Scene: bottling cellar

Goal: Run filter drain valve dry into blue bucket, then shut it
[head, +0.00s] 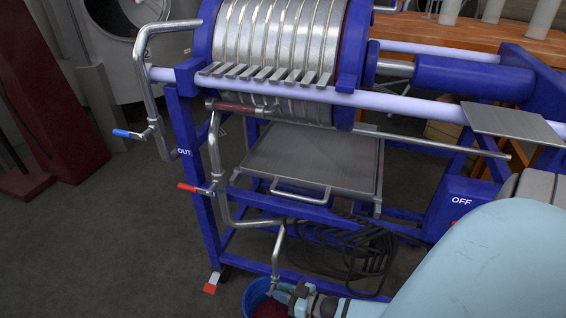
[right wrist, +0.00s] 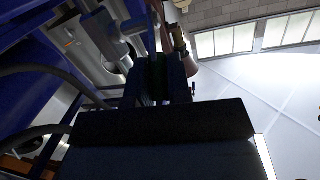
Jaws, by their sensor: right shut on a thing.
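The blue bucket (head: 248,295) stands on the floor at the bottom of the head view, partly cut off by the frame. Dark red content (head: 270,309) shows inside it. The drain pipe (head: 276,255) of the filter comes down to the bucket. My right gripper (head: 281,291) is at the pipe's low end, beside the bucket's right rim. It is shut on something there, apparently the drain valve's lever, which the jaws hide. In the right wrist view the dark jaws (right wrist: 165,82) fill the middle, and what they hold is unclear. My left gripper is not in view.
The blue-framed filter press has silvery plates (head: 280,40) and a metal tray (head: 310,160). A red-handled valve (head: 190,188) and a blue-handled valve (head: 125,133) stick out at left. Dark hoses (head: 345,250) lie under the frame. The left floor is mostly clear.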

